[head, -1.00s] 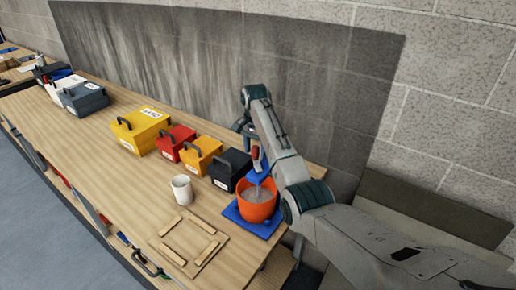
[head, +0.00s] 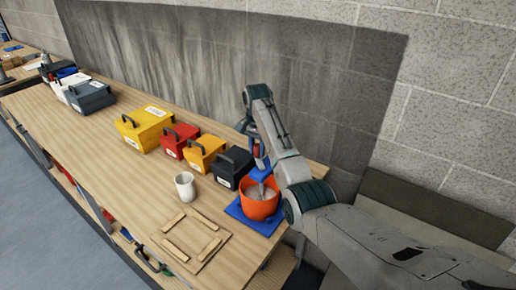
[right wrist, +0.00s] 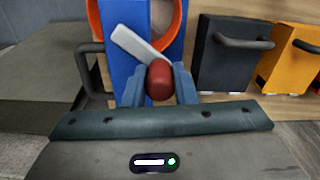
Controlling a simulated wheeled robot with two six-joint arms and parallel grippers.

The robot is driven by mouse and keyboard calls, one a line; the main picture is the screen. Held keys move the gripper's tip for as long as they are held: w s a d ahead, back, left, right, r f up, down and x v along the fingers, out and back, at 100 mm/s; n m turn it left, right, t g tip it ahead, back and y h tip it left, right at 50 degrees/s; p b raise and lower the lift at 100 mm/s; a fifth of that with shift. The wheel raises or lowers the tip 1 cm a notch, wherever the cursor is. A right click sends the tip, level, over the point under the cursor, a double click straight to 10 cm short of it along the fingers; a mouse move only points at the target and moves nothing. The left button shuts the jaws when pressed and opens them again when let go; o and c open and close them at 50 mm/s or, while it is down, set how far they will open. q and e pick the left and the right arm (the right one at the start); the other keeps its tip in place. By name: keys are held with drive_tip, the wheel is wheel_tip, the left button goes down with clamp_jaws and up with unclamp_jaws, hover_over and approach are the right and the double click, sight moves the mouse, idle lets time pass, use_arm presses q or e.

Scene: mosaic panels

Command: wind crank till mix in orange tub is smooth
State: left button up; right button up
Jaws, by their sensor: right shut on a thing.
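The orange tub (head: 260,208) stands on a blue base (head: 237,211) at the table's right end, with greyish mix (head: 256,191) in it. Whether the mix is smooth is too small to tell. In the right wrist view, a blue stand (right wrist: 118,62) rises beside the tub's orange rim (right wrist: 95,20). A pale grey crank arm (right wrist: 136,44) ends in a red knob (right wrist: 159,80). My right gripper (right wrist: 159,88) is shut on this knob, a finger on each side. In the head view my right gripper (head: 257,150) is above and behind the tub. My left gripper is out of view.
A black case (head: 232,168), an orange case (head: 203,153), a red case (head: 178,140) and a yellow case (head: 147,130) line the table's back. A white mug (head: 185,186) and a wooden frame (head: 190,237) sit left of the tub. The wall is behind.

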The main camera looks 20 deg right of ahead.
drive_tip(key=s+a+n, duration=0.5)
drive_tip(key=n, duration=1.2)
drive_tip(key=shift+n, duration=0.3)
drive_tip(key=shift+a, duration=0.1)
idle(0.3)
drive_tip(key=o, duration=1)
drive_tip(key=shift+c, duration=0.2)
drive_tip(key=shift+o, duration=0.2)
